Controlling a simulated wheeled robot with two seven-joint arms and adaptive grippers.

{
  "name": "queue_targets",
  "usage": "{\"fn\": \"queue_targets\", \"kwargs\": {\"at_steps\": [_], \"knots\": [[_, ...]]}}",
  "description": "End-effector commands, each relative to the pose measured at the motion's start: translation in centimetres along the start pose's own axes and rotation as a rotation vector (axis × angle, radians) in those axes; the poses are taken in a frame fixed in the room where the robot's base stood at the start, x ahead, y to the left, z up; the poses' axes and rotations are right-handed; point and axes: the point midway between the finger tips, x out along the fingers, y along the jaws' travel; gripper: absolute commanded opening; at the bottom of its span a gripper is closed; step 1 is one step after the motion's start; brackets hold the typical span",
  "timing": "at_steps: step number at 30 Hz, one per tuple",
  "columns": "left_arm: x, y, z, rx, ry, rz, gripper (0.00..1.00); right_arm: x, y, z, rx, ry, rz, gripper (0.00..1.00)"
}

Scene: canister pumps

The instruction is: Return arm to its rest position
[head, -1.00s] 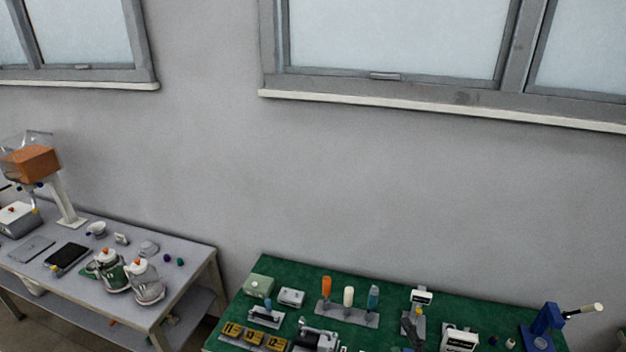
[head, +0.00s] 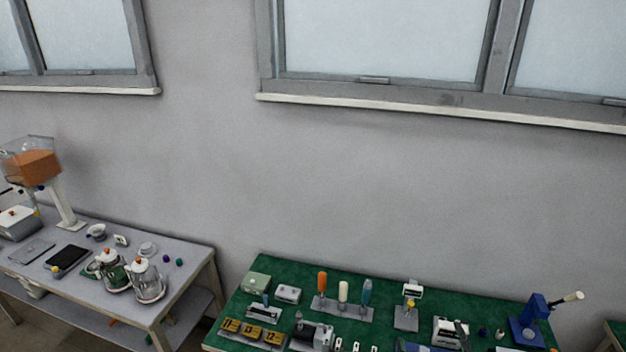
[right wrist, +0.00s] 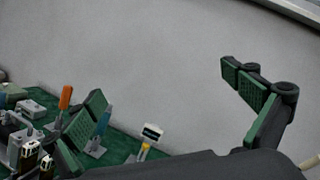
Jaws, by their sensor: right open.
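My right gripper (right wrist: 168,92) is open in the right wrist view, its two dark fingers with green pads spread wide apart. Nothing is between them. The grey wall lies behind the fingers, and the left finger overlaps the view of the green bench top. In the head view only a small dark piece, seemingly of this gripper, shows at the bottom edge in front of the bench. The rest of my right arm is hidden below the picture. My left gripper and left arm are not in view.
A green-topped bench (head: 262,277) holds a row of upright handles (head: 343,293), a numbered yellow block set (head: 250,333) and a blue lever press (head: 530,322). A grey table (head: 195,256) at left holds two canister pumps (head: 148,281).

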Motion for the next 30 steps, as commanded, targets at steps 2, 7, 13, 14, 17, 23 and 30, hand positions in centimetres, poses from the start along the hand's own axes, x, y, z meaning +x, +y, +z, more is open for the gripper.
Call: {"fn": "queue_targets", "kwargs": {"at_steps": [2,7,13,14,17,23,30], "knots": [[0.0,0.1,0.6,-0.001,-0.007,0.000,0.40,-0.8,-2.6,-0.4,0.198,0.023,-0.081,1.00],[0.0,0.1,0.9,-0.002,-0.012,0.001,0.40,-4.2,-9.2,-4.7,0.824,0.100,-0.351,1.00],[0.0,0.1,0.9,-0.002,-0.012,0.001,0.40,-12.0,-11.5,-15.0,1.658,0.235,-0.818,1.00],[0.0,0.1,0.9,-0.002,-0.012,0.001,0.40,-13.5,-10.9,-16.5,1.769,0.261,-0.900,1.00],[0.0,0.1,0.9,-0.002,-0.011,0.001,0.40,-18.4,-7.8,-20.7,2.095,0.348,-1.193,1.00],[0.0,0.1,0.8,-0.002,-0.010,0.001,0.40,-26.1,-0.5,-23.7,2.423,0.503,-1.707,1.00],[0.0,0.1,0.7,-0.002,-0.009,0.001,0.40,-31.9,5.8,-22.9,-2.168,-0.561,1.863,1.00]]}}
